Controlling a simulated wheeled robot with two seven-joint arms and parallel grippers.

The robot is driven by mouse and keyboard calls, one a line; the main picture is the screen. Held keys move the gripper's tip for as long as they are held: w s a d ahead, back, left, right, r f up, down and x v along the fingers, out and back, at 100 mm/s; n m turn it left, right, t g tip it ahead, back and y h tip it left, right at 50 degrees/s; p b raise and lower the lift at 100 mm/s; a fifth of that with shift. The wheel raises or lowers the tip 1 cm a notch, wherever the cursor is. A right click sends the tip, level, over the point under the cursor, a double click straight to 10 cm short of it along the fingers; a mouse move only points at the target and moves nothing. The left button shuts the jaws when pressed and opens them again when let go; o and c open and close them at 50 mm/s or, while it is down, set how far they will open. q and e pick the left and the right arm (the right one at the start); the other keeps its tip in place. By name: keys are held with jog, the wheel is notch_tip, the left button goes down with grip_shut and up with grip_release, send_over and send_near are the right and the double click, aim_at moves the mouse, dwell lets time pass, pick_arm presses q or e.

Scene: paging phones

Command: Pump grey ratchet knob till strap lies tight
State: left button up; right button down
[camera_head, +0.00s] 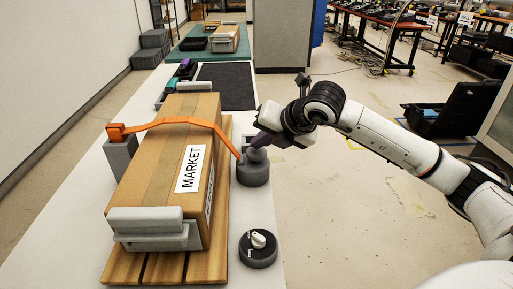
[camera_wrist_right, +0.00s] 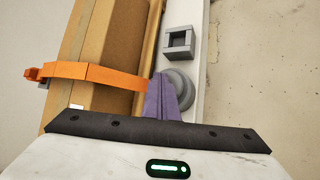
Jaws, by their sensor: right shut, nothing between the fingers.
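The grey ratchet knob (camera_head: 254,172) stands on the white bench right of the cardboard box. It also shows in the right wrist view (camera_wrist_right: 184,84), partly hidden by my fingers. The orange strap (camera_head: 186,120) runs from an orange block on a grey post, over the box (camera_head: 150,165) marked MARKET, down to the knob. It also crosses the box in the right wrist view (camera_wrist_right: 95,74). I cannot tell if it touches the box top all along. My right gripper (camera_head: 262,139) is shut and empty, its purple fingers at the knob's top; contact is unclear. My left gripper is out of view.
The box lies on a wooden pallet (camera_head: 208,265) with a grey bracket (camera_head: 150,230) at its near end. A dark dial with a white pointer (camera_head: 258,248) sits nearer on the bench. A black mat (camera_head: 226,84) lies beyond. Open floor is to the right.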

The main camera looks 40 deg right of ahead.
aim_at(260, 152)
jog(key=shift+f+b, duration=0.4)
jog(key=shift+f, duration=0.15)
jog(key=shift+r, duration=0.1)
dwell(0.3)
jog(key=shift+r+p, duration=0.95)
jog(key=shift+r, duration=0.55)
jog(key=shift+r, duration=0.1)
notch_tip(260, 152, up, 5)
jog(key=p, duration=0.3)
dwell(2.0)
